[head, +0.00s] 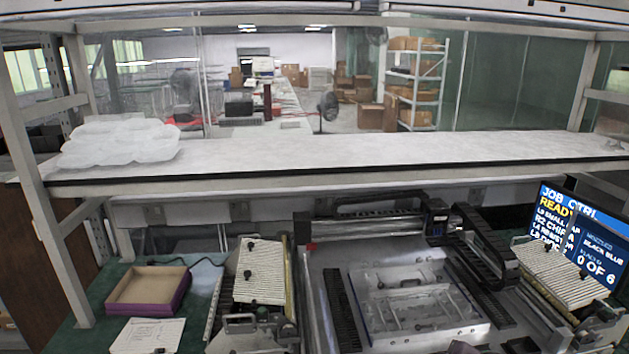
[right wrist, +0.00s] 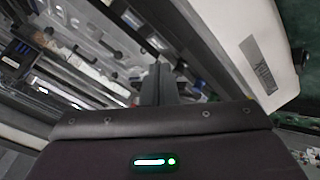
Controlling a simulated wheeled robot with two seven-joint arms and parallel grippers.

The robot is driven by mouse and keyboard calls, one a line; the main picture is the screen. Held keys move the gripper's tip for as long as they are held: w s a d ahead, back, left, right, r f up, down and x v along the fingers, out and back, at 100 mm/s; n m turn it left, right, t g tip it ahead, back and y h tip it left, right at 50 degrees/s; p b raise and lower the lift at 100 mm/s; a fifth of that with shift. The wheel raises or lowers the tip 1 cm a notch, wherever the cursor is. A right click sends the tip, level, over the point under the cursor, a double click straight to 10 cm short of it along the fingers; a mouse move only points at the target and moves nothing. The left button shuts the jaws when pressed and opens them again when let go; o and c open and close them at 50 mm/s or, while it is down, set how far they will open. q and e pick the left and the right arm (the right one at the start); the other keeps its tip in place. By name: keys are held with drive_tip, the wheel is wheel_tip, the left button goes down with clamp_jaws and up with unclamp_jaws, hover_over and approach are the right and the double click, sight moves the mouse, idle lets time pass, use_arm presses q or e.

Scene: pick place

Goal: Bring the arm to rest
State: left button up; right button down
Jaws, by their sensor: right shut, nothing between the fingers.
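My right gripper (right wrist: 160,82) shows in the right wrist view, with its dark fingers together and nothing held between them. It points toward the machine bed, and a pale panel (right wrist: 250,45) lies to its right. In the head view a small dark shape at the bottom edge, right of centre, may be part of my right arm, but too little shows to tell. My left gripper is not in view.
A machine with a clear-topped fixture (head: 415,305) fills the bench centre. Ribbed plates (head: 262,272) stand on both sides. A purple-sided open box (head: 148,290) and a paper sheet (head: 148,335) lie left. White trays (head: 120,140) sit on the shelf (head: 330,152). A screen (head: 583,240) stands right.

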drive_tip(key=s+a+m+g+h, duration=0.15)
drive_tip(key=s+a+m, duration=0.25)
drive_tip(key=s+a, duration=0.7)
drive_tip(key=s+r+m+g, duration=0.2)
drive_tip(key=s+m, duration=0.1)
drive_tip(key=s, duration=0.5)
drive_tip(key=s+r+m+g, duration=0.2)
drive_tip(key=s+r+m, duration=0.1)
drive_tip(key=s, duration=0.4)
wheel_tip(320, 180, down, 35)
drive_tip(key=s+g+b, duration=0.1)
drive_tip(key=b, duration=0.5)
drive_tip(key=s+d+f+b, duration=0.2)
drive_tip(key=s+f, duration=0.8)
drive_tip(key=f, duration=0.2)
drive_tip(key=s+d+f+n+g+b, duration=0.1)
drive_tip(key=s+d+f+b, duration=0.1)
drive_tip(key=s+f, duration=0.8)
wheel_tip(320, 180, down, 2)
drive_tip(key=shift+f, duration=0.15)
